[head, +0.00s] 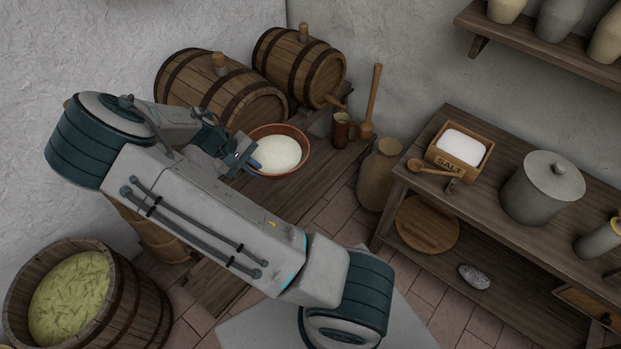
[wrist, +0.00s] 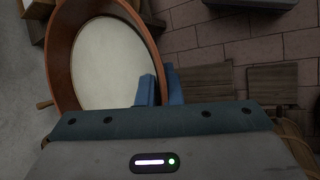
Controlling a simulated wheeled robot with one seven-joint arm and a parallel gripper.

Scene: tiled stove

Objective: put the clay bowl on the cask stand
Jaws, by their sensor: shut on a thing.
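The clay bowl (head: 306,149) is red-brown and round, with white contents. It appears roughly level in the head view over the cask stand (head: 300,190), a low plank bench along the wall. My gripper (head: 250,163) is shut on the bowl's near-left rim. In the wrist view, the blue fingers (wrist: 160,88) pinch the rim of the bowl (wrist: 58,60). I cannot tell whether the bowl's underside touches the planks or hangs just above them. My arm hides part of the stand.
Two casks (head: 225,90) (head: 300,68) lie behind the bowl. A brown mug (head: 341,131) and a wooden masher (head: 370,110) stand to its right. A clay jar (head: 380,175), a side table (head: 490,205) with a salt box, and a tub (head: 130,305) are around.

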